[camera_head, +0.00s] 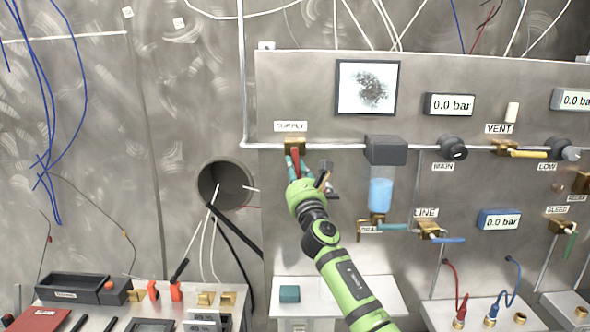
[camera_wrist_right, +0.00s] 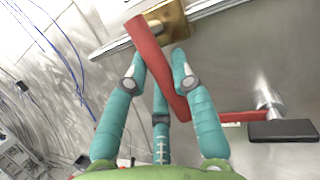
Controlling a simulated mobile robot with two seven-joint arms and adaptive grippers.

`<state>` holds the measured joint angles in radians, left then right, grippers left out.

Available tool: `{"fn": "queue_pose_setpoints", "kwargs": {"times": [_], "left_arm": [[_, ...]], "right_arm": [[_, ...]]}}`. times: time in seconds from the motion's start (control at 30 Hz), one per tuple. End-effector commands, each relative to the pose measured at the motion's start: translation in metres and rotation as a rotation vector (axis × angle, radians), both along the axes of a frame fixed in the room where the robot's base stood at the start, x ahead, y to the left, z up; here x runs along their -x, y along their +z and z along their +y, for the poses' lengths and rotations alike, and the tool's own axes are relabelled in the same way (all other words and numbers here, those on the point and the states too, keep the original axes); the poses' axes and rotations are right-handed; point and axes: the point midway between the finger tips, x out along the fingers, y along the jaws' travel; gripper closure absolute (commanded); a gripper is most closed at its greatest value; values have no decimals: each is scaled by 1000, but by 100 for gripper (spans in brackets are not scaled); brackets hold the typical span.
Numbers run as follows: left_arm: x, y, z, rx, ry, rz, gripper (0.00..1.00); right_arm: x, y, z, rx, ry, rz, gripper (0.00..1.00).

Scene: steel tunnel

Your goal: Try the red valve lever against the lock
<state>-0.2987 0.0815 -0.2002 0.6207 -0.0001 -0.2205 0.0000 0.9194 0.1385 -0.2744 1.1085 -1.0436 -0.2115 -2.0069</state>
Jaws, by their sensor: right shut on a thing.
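The red valve lever (camera_head: 295,160) hangs down from the brass valve body under the SUPPLY label on the steel panel. My right gripper (camera_head: 299,172) is shut on it. In the right wrist view the teal fingers of the right gripper (camera_wrist_right: 160,78) stand around the red lever (camera_wrist_right: 160,62), which runs down between them from the brass valve (camera_wrist_right: 172,22). Beside the fingers is a dark block with a silver bar (camera_wrist_right: 268,100), seemingly the lock (camera_wrist_right: 284,130); a red strip reaches to it. Whether the strip is part of the lever I cannot tell. My left gripper is not in view.
A clear filter bowl with blue liquid (camera_head: 381,192) hangs right of my gripper. A round hole (camera_head: 224,184) with cables is at its left. A yellow lever (camera_head: 527,153) sits under VENT, a blue one (camera_head: 448,240) by LINE. A shelf with a teal block (camera_head: 289,293) stands below.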

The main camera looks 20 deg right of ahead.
Motion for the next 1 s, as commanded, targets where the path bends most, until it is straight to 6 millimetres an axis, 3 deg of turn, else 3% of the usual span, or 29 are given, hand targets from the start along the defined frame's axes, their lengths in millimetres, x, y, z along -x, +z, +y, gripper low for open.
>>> {"fn": "queue_pose_setpoints", "kwargs": {"times": [0.03, 0.07, 0.1, 0.57, 1.0], "left_arm": [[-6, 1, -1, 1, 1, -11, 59], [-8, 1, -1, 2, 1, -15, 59], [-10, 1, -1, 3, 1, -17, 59], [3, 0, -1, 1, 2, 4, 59], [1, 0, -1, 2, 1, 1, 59]], "right_arm": [[0, 2, -1, 3, -3, -3, 63], [0, 2, -1, 3, -3, -3, 51], [0, 2, -1, 3, -3, -3, 50], [8, -1, -3, 3, -7, -6, 50], [74, -28, 1, 4, -1, -1, 50]]}}
